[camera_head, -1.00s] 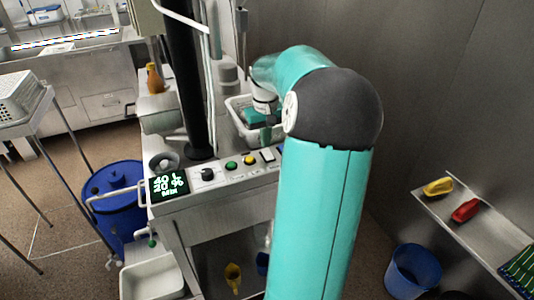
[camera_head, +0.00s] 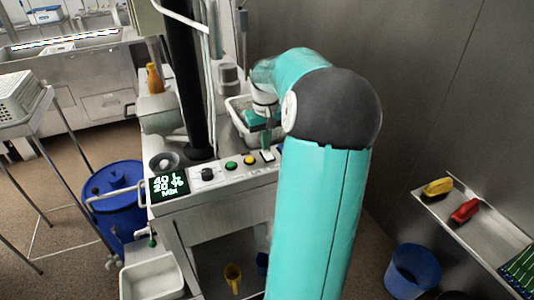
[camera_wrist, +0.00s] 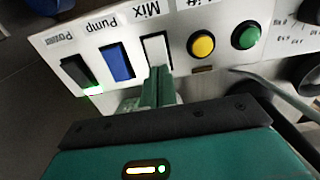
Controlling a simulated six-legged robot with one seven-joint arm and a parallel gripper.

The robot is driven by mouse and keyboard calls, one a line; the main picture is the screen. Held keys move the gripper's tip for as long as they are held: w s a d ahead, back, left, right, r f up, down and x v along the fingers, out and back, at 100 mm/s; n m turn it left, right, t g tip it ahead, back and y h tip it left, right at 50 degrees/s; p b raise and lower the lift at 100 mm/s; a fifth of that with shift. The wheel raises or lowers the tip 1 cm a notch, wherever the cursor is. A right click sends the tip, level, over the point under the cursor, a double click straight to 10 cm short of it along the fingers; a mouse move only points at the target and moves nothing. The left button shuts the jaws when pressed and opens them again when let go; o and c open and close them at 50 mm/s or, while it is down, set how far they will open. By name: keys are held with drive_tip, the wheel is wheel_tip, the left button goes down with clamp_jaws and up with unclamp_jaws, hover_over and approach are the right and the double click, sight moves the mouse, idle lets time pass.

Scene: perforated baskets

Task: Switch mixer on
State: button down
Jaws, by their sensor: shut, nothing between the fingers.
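The control panel carries a white rocker switch (camera_wrist: 156,50) labelled Mix; it also shows in the head view (camera_head: 267,155). My gripper (camera_wrist: 158,72) is shut and empty. Its fingertips are at the near edge of the white switch and appear to touch it, though the exact contact is hard to tell. In the head view my gripper (camera_head: 265,137) is just above the panel, partly hidden by my arm. The display (camera_head: 168,186) at the panel's left end shows green-white digits and the word Mix.
Beside the Mix switch are a blue Pump switch (camera_wrist: 117,62) and a black Power switch (camera_wrist: 78,71) with a green glow. On the other side are a yellow button (camera_wrist: 201,44) and a green button (camera_wrist: 246,35). A black column (camera_head: 184,80) rises behind the panel.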

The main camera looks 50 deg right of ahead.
drive_tip(key=shift+f, duration=0.55)
drive_tip(key=shift+r, duration=3.55)
